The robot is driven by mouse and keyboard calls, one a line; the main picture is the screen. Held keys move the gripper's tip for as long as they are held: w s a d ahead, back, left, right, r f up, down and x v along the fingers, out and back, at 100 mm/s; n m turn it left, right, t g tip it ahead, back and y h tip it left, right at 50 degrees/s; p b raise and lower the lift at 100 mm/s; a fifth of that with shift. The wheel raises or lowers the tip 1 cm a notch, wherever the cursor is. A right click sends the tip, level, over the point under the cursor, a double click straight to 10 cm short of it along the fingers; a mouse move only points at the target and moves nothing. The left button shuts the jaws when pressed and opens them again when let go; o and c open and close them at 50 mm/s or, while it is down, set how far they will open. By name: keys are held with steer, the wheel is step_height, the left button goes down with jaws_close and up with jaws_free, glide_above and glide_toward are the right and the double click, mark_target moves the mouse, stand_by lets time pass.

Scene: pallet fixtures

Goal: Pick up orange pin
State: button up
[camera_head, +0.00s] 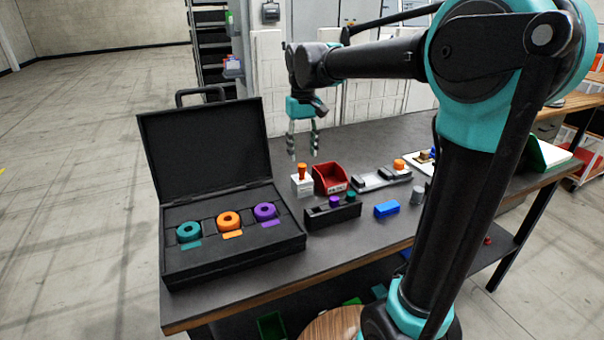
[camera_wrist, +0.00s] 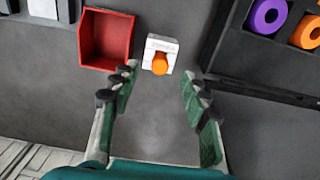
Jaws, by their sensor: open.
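The orange pin (camera_head: 302,172) stands upright in a white block (camera_head: 302,187) on the dark table. In the wrist view the orange pin (camera_wrist: 159,66) shows as a round orange top at the front of the white block (camera_wrist: 161,48), just beyond the fingertips and between their lines. My gripper (camera_head: 303,142) hangs pointing down above the table, over the area of the white block. In the wrist view its two green-padded fingers (camera_wrist: 160,82) are spread wide with nothing between them. The pin's lower part is hidden in the block.
A red bin (camera_head: 332,178) stands right beside the white block. An open black case (camera_head: 215,262) with teal, orange and purple rings lies to the left. A black holder (camera_head: 333,215) with purple and teal pins and a blue block (camera_head: 387,209) are nearer the front.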

mark_target(302, 165)
steer(key=shift+w+a+f, duration=0.1)
steer(key=shift+f, duration=1.65)
steer(key=shift+w+f, duration=0.1)
steer(key=shift+f, duration=1.65)
jaws_close()
